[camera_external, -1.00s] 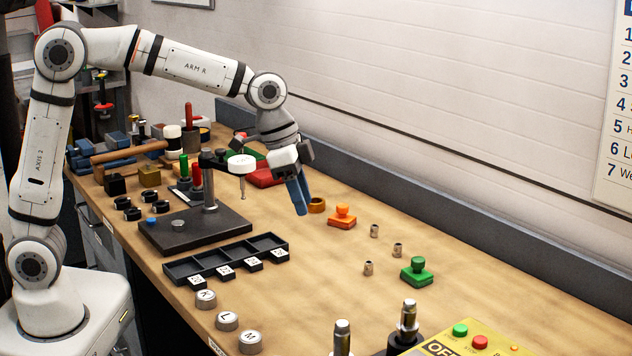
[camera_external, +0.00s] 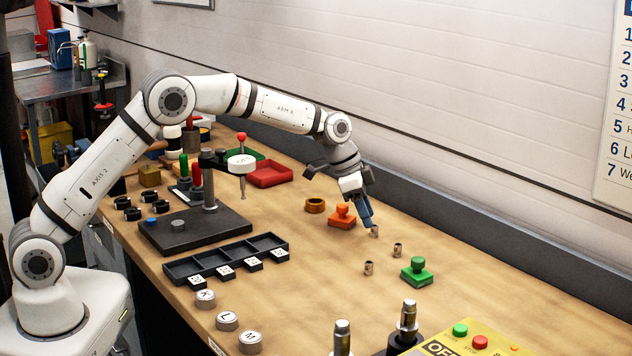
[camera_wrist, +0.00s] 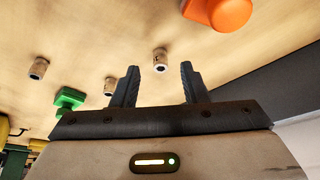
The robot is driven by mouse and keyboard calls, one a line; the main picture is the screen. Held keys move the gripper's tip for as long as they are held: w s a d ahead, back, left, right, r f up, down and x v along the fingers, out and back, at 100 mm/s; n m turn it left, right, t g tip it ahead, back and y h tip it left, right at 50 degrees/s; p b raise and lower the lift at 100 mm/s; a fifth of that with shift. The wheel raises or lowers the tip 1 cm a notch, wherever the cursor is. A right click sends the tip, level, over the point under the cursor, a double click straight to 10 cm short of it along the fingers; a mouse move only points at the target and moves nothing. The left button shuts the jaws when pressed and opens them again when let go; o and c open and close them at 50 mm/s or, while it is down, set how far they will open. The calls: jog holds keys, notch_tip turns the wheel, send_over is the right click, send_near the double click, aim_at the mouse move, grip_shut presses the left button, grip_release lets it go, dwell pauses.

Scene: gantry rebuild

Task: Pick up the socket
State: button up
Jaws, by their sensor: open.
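Three small metal sockets are on the bench. In the outside view, one socket (camera_external: 375,231) is right at the tip of my gripper (camera_external: 370,224). A second socket (camera_external: 397,250) and a third socket (camera_external: 368,268) stand apart from it, nearer the green-knobbed block. In the wrist view, my gripper (camera_wrist: 159,82) is open. One socket (camera_wrist: 160,60) shows in the gap between its two fingers, just beyond the tips. Another socket (camera_wrist: 109,87) is left of the left finger, and the third (camera_wrist: 38,68) is farther left. I cannot tell whether the fingers touch any socket.
A green knobbed block (camera_external: 417,271) is to the right. The dark back ledge (camera_external: 480,230) runs behind. The wood beyond the green block is clear.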

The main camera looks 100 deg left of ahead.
aim_at(370, 236)
jog(key=x, duration=0.3)
jog(key=shift+w+f, duration=0.1)
jog(key=shift+f, duration=0.05)
jog(key=shift+c, duration=0.2)
grip_shut()
